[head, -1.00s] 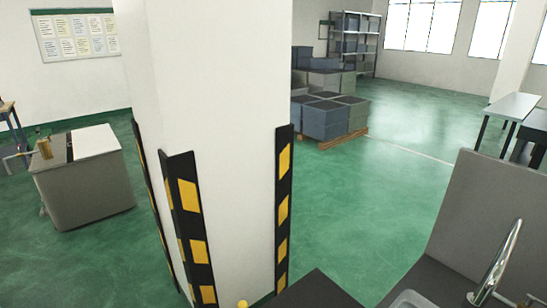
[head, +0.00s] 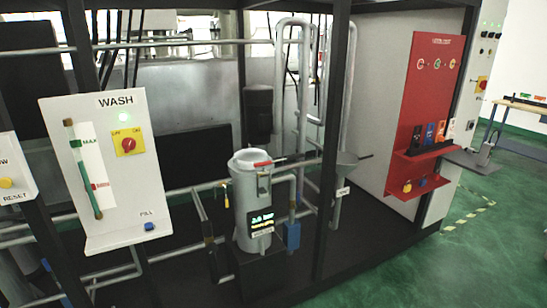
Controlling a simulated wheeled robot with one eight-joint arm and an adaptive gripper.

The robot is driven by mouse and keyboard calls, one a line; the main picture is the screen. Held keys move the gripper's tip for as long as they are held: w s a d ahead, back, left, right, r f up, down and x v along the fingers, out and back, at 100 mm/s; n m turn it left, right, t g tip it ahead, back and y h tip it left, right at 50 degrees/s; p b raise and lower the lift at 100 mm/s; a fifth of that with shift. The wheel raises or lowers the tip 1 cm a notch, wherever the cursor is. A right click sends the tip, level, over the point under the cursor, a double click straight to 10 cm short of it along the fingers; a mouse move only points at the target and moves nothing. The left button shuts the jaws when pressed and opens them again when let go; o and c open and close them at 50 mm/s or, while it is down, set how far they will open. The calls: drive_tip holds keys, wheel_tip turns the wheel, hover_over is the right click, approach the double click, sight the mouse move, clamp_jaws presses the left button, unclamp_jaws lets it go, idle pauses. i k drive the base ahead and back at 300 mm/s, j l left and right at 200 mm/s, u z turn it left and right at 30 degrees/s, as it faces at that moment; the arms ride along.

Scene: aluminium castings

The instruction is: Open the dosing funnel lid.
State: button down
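A grey funnel (head: 345,170) stands on a pipe at the middle right of the machine, with a small white label (head: 342,192) on it, too small to read. A flat grey piece with a thin dark rod (head: 365,156) lies over its mouth; whether this is the lid, and whether it is shut, I cannot tell for sure. A dark post (head: 331,130) stands just left of the funnel and partly hides that side. My gripper is not in view.
A grey canister (head: 248,190) with a red handle stands left of the funnel. A WASH panel (head: 120,170) is at left, a red panel (head: 428,110) at right. Pipes and dark frame posts crowd the front. Green floor (head: 400,270) is free at lower right.

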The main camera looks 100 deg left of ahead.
sight(344, 158)
drive_tip(key=u, duration=2.9)
drive_tip(key=i, duration=0.65)
drive_tip(key=i+z, duration=0.15)
drive_tip(key=i, duration=0.5)
drive_tip(key=i+j, duration=0.1)
drive_tip(key=i, duration=0.55)
drive_tip(key=i+z, duration=0.1)
drive_tip(key=i, duration=0.6)
drive_tip(key=i+j+z, duration=0.1)
drive_tip(key=i, duration=0.55)
drive_tip(key=i+j, duration=0.3)
drive_tip(key=i, duration=0.3)
drive_tip(key=i+l+z, duration=0.05)
